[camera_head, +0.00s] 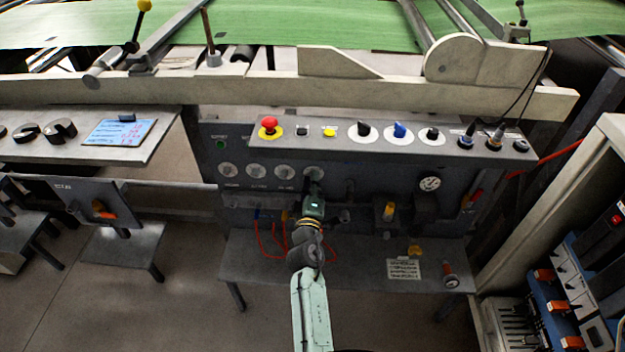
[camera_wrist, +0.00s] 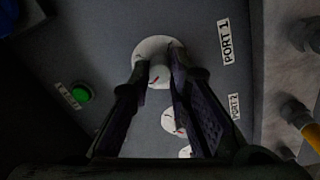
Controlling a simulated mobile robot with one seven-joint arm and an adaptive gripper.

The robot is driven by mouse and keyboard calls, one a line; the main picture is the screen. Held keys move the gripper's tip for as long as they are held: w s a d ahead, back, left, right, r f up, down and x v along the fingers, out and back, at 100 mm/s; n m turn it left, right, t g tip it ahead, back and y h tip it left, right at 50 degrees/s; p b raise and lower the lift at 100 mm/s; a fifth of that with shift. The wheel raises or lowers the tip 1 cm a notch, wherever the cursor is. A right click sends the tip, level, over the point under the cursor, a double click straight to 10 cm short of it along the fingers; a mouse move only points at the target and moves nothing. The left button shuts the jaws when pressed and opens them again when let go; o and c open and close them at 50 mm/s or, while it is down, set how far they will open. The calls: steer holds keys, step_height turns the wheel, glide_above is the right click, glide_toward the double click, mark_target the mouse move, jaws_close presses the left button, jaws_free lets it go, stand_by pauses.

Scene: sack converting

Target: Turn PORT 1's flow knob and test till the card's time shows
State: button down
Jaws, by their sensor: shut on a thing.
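My gripper (camera_wrist: 160,76) is shut on this knob, one dark finger at each side. In the head view my gripper (camera_head: 314,192) reaches the rightmost of several round dials (camera_head: 314,172) on the grey panel. A green button (camera_wrist: 81,94) shows left of the knob in the wrist view; its label is unreadable. A white printed card (camera_head: 404,269) lies on the lower shelf; its text is too small to read.
A second knob (camera_wrist: 173,121) sits near the "PORT 2" label (camera_wrist: 235,106). A red mushroom button (camera_head: 269,125) and several selector knobs line the ledge above. Red hoses (camera_head: 270,243) hang beside my arm. A blue card (camera_head: 118,132) lies on the left table.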

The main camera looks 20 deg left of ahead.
steer(key=shift+n+p, duration=1.4)
steer(key=shift+n, duration=3)
steer(key=c, duration=1.5)
jaws_free()
steer(key=v, duration=0.7)
steer(key=shift+s+d, duration=0.15)
steer(key=shift+s, duration=0.05)
